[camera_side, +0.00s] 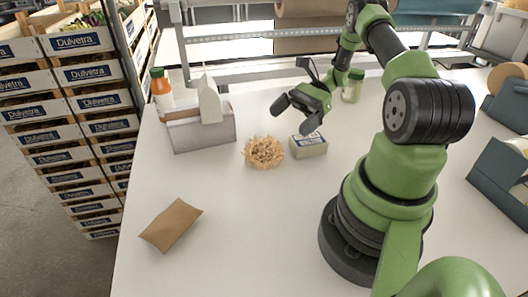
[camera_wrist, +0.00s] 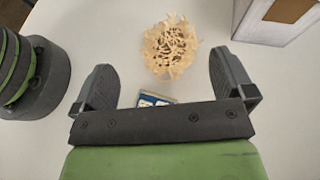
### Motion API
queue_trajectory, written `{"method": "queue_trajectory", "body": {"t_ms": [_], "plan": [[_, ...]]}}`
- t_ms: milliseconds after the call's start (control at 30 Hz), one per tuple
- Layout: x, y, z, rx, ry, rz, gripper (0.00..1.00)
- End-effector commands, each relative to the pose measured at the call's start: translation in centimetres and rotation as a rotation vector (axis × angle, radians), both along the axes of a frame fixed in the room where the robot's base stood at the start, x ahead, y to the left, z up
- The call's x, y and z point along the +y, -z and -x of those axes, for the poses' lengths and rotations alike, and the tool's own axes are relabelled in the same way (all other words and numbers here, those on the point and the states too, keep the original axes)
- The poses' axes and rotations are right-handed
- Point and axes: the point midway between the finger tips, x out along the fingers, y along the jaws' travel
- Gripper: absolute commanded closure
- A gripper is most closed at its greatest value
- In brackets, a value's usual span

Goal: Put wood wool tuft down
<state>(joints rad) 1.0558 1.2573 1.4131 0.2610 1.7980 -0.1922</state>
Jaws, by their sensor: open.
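The wood wool tuft (camera_side: 264,152) is a pale, straw-coloured tangle lying on the white table, left of a small labelled box (camera_side: 309,146). In the wrist view the tuft (camera_wrist: 171,48) shows beyond the fingertips, centred between the fingers. My gripper (camera_side: 295,113) is open and empty, raised above the table and up and right of the tuft in the side view.
A grey box (camera_side: 202,132) with a white carton (camera_side: 209,100) stands left of the tuft. An orange bottle (camera_side: 161,88) and a green-capped jar (camera_side: 352,88) stand behind. A kraft packet (camera_side: 171,224) lies front left. The table in front of the tuft is clear.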

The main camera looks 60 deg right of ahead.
Motion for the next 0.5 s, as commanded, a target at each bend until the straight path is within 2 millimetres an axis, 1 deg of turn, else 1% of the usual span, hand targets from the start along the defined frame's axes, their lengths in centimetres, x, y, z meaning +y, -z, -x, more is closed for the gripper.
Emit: {"method": "queue_trajectory", "body": {"t_ms": [33,100,267,400,500], "plan": [[0.7,0.3,-0.3,0.001,-0.004,-0.002,0.0],[1.3,0.6,-0.5,0.0,-0.003,0.0,0.0],[2.2,1.2,-1.0,0.0,-0.003,0.0,0.0],[3.8,2.6,-1.9,0.002,-0.006,-0.001,0.0],[5.0,3.2,-2.4,0.002,-0.006,0.0,0.0]]}}
